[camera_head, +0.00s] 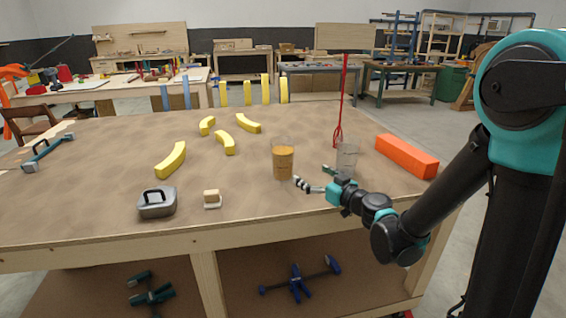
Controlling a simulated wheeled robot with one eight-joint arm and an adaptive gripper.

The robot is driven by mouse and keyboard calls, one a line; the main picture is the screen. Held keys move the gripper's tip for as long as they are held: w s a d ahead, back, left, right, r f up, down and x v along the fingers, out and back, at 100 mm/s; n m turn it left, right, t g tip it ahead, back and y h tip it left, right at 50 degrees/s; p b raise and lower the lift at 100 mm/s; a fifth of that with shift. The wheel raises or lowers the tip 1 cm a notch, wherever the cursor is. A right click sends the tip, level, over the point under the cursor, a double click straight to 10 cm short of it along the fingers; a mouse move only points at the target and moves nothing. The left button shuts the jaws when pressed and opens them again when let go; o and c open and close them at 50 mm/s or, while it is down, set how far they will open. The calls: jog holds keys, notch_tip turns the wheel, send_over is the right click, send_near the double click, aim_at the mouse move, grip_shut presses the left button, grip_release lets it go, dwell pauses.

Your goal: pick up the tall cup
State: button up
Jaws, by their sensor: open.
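A tall clear cup holding something amber-brown (283,162) stands upright on the workbench (95,215), near the middle. A clear glass (347,160) stands upright to its right, close behind my gripper. I cannot tell for sure which of the two the task means; the amber one looks slightly taller. My gripper (311,177) is open and empty, low over the bench. Its fingers point left, with one fingertip just right of the amber cup's lower part. Whether it touches is not clear.
A red whisk-like tool (343,95) stands up near the glass. An orange block (406,156) lies to the right. A grey tin (157,202), a small beige block (212,198) and several yellow curved pieces (171,160) lie to the left. The front middle of the bench is clear.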

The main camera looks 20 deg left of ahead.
aim_at(287, 160)
jog(key=x, duration=1.2)
jog(key=shift+a+r, duration=0.1)
jog(key=shift+a, duration=0.05)
jog(key=shift+w+d+x, duration=0.1)
jog(key=shift+w+x, duration=0.1)
jog(key=shift+x, duration=1.15)
jog(key=shift+w+d+x, duration=0.15)
jog(key=shift+x, duration=1.15)
jog(key=shift+c, duration=0.4)
jog(key=c, duration=0.9)
